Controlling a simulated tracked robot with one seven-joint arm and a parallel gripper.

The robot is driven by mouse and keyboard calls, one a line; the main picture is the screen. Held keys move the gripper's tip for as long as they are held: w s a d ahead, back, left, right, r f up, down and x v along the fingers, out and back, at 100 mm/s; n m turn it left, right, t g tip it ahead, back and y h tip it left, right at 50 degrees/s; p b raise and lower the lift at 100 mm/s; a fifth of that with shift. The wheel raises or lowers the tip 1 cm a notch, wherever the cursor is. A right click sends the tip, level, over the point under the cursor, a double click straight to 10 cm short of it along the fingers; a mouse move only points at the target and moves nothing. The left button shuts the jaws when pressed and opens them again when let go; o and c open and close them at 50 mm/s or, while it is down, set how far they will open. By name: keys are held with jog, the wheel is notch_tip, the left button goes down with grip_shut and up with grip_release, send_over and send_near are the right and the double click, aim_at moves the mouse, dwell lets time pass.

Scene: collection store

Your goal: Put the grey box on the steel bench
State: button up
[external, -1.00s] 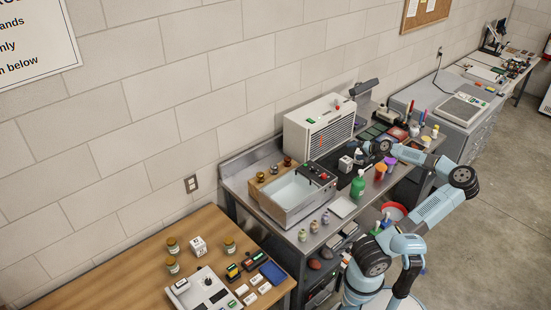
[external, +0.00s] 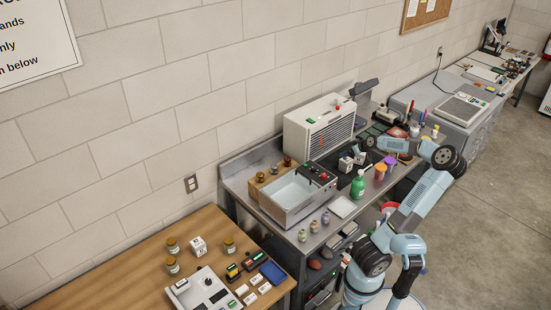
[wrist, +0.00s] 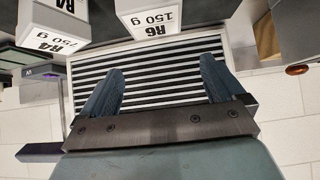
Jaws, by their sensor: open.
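Two pale grey-white labelled boxes are at the top of the wrist view: one marked R6 150 g (wrist: 155,22) and one marked R4 750 g (wrist: 52,28). I cannot tell for sure which is the grey box. In the external view, small pale boxes (external: 345,164) stand on the dark mat on the steel bench (external: 318,238). My gripper (wrist: 162,72) is open, with nothing between its fingers, facing the louvred front of the white cabinet. In the external view my gripper end (external: 366,143) is just behind and above the boxes, its fingers hard to see.
The white louvred cabinet (external: 318,124) stands at the back of the bench. A sink unit (external: 292,200) is left of the boxes. A green bottle (external: 357,187) and an orange cup (external: 380,172) stand close in front. A wooden table (external: 120,265) is at the left.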

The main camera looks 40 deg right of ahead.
aim_at(347, 160)
notch_tip(347, 160, down, 3)
jog(key=shift+f, duration=0.15)
jog(key=f, duration=0.2)
jog(key=w+f, duration=0.1)
jog(key=f, duration=0.1)
jog(key=shift+w+a, duration=0.1)
jog(key=shift+w, duration=0.05)
jog(key=shift+w+f, duration=0.5)
jog(key=shift+c, duration=0.3)
jog(key=c, duration=1.2)
notch_tip(347, 160, up, 10)
jog(key=shift+r, duration=0.1)
